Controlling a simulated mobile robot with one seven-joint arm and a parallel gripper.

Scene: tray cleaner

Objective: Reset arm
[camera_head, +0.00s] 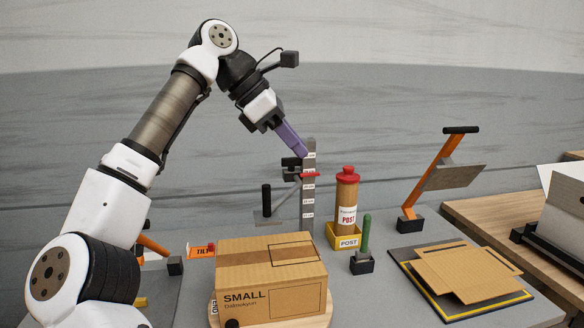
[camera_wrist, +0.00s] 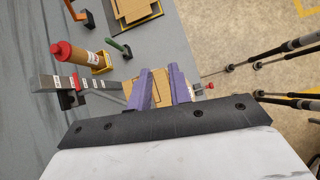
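My gripper (camera_head: 303,153) has long purple fingers and is raised over the table. In the head view its tips look close to the top of a grey labelled post (camera_head: 308,228), though the depth gap is unclear. In the wrist view the two fingers of my gripper (camera_wrist: 160,68) stand apart with nothing held between them. Brown cardboard (camera_wrist: 160,88) shows beyond the gap. The post (camera_wrist: 47,83) lies to the left of the fingers in that view. My arm is bent, with its elbow high at the upper left.
A box marked SMALL (camera_head: 268,283) sits at the front on a round board (camera_head: 322,318). A red-capped POST tube (camera_head: 346,200) stands in a yellow holder (camera_head: 344,240). A green handle (camera_head: 366,233), an orange lever (camera_head: 422,188) and flat cardboard (camera_head: 466,272) are to the right.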

